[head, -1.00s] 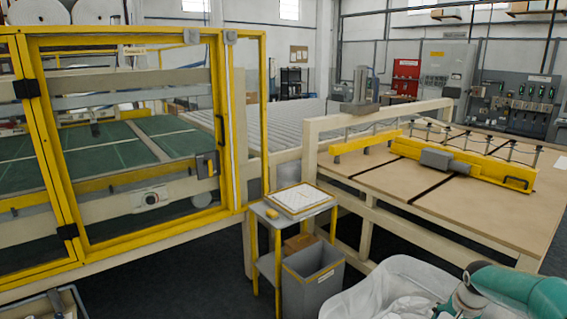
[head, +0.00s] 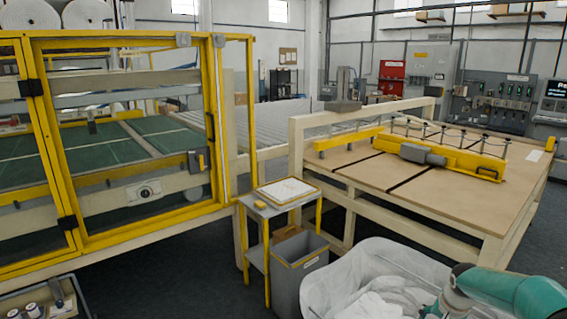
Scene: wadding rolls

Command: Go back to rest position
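My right arm shows at the lower right as a teal and white link over the edge of a white-lined bin. Its gripper is not in the frame. My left arm and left gripper are not in the head view. The white-lined bin (head: 326,284) holds crumpled white material (head: 385,300) and stands in front of the wooden table.
A yellow-framed guard (head: 220,120) encloses the green-bed machine at left. A small stand (head: 283,207) with a clipboard, and a grey bin (head: 300,275), stand mid-floor. A wooden table (head: 430,190) is at right. A tray with spools (head: 50,300) is lower left. Dark floor between them is free.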

